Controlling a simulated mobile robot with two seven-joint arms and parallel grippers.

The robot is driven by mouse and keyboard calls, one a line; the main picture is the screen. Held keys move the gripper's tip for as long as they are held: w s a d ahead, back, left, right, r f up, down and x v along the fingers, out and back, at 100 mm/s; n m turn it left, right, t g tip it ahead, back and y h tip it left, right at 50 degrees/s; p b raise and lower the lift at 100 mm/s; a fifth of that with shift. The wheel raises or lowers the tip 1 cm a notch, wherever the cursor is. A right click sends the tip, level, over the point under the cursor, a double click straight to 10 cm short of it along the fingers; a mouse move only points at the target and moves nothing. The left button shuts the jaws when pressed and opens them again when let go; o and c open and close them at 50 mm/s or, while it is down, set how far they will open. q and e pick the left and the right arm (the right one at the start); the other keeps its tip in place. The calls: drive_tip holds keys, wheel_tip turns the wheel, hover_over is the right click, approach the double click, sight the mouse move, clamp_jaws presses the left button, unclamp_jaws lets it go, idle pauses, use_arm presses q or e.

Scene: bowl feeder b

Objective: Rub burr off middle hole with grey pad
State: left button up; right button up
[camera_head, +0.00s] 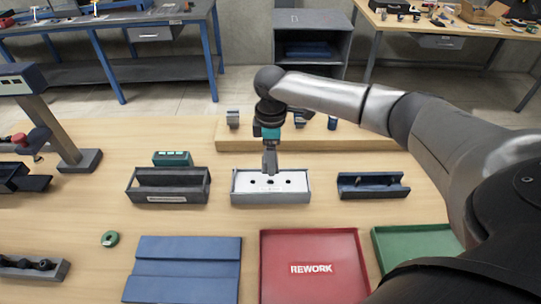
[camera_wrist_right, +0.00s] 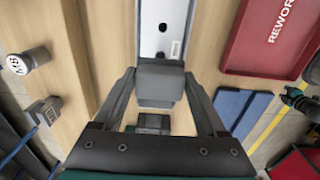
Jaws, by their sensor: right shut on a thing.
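The white part (camera_head: 245,183) with a row of dark holes lies in a grey holder (camera_head: 271,198) in the middle of the table. It also shows in the right wrist view (camera_wrist_right: 175,18), where two holes are visible and the rest is hidden behind the pad. My right gripper (camera_head: 270,168) points down over the middle of the part. It is shut on the grey pad (camera_wrist_right: 160,84), a block held between its two fingers. The pad is at or just above the part near the middle hole; I cannot tell whether it touches. My left gripper is not in view.
A dark open tray (camera_head: 168,197) stands left of the holder, and a dark blue tray (camera_head: 373,191) with small pegs stands right. In front are a blue mat (camera_head: 185,265), a red REWORK tray (camera_head: 312,250) and a green tray (camera_head: 415,245). A wooden ledge (camera_head: 350,140) lies behind.

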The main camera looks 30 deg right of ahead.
drive_tip(key=shift+r+p, duration=0.1)
drive_tip(key=shift+p, duration=0.3)
drive_tip(key=shift+f, duration=0.2)
drive_tip(key=shift+f+b, duration=0.6)
drive_tip(key=shift+f, duration=1.3)
drive_tip(key=shift+p, duration=0.55)
drive_tip(key=shift+w+a+p, duration=0.1)
drive_tip(key=shift+p, duration=0.2)
drive_tip(key=shift+w+a, duration=0.25)
drive_tip(key=shift+a, duration=0.2)
